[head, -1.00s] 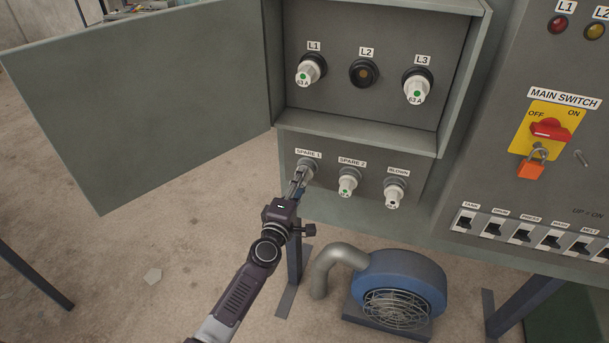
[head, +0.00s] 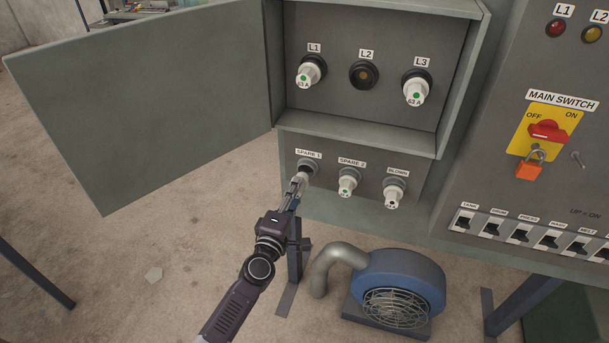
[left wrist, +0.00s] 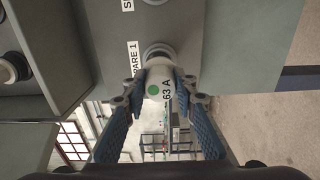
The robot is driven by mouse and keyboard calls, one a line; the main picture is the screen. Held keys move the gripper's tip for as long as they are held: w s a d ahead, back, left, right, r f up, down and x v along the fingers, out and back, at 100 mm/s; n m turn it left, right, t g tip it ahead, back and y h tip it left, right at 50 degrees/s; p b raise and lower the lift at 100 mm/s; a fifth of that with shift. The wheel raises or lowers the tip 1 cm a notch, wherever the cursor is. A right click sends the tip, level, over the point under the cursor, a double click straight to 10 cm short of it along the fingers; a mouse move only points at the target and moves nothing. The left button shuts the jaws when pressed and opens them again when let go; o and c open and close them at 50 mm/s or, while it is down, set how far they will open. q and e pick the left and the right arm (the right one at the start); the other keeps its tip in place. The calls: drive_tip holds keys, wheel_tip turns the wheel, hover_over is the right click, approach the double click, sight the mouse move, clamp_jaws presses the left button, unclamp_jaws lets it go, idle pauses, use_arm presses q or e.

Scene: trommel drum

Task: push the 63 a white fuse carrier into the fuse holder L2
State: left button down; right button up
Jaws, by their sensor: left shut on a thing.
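The white 63 A fuse carrier with a green dot (left wrist: 158,80) is between the fingers of my left gripper (head: 299,181), which is shut on it. It is just in front of the SPARE 1 socket (head: 308,166), in line with it. I cannot tell whether its tip is clear of the socket. In the left wrist view the gripper's fingers (left wrist: 158,105) flank the carrier. The fuse holder L2 (head: 364,75) is a black ring with an empty-looking, amber-brown middle, up and right of my gripper. My right gripper is not in view.
White carriers sit in L1 (head: 307,74), L3 (head: 416,89), SPARE 2 (head: 347,184) and BLOWN (head: 394,194). The open cabinet door (head: 140,105) stands at left. The box's lower lip (head: 355,140) juts out between the two rows. A blue blower (head: 400,285) is below.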

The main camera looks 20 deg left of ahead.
use_arm(q)
drive_tip(key=shift+s, duration=0.7)
drive_tip(key=shift+s+a, duration=0.1)
drive_tip(key=shift+s, duration=2.45)
drive_tip(key=s+r, duration=0.5)
drive_tip(key=s, duration=0.6)
drive_tip(key=s+d+r, duration=0.1)
drive_tip(key=s+r, duration=0.5)
drive_tip(key=s, duration=0.5)
drive_tip(key=shift+r+y, duration=0.3)
